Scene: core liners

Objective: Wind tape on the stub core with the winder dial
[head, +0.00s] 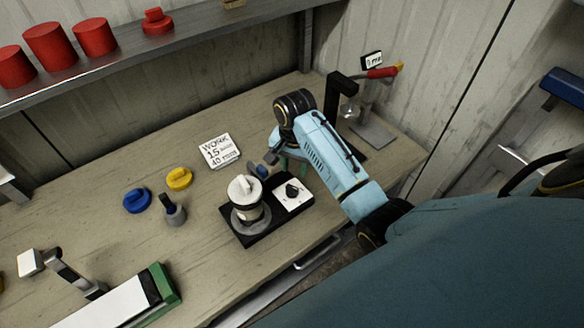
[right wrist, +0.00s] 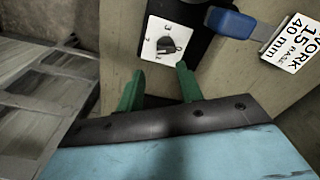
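The winder (head: 240,228) is a black base on the bench. A white-capped core with a dark band (head: 246,200) stands upright on its round grey seat. The winder dial (head: 292,191) is a black knob on a white plate at the base's right end. In the right wrist view the dial (right wrist: 168,45) shows with numbers around it. My right gripper (head: 290,163) is open, its green fingers just behind the dial plate in the head view. In the right wrist view its fingertips (right wrist: 160,70) are apart and empty, short of the dial. My left gripper is not in view.
A blue-ended part (right wrist: 232,22) sits beside the winder. A work card (head: 219,151) reads 15 and 40 mm. Yellow (head: 179,178) and blue (head: 137,200) caps and a grey holder (head: 174,212) lie left. A black stand (head: 341,105) is behind my arm. Red cylinders (head: 50,45) line the shelf.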

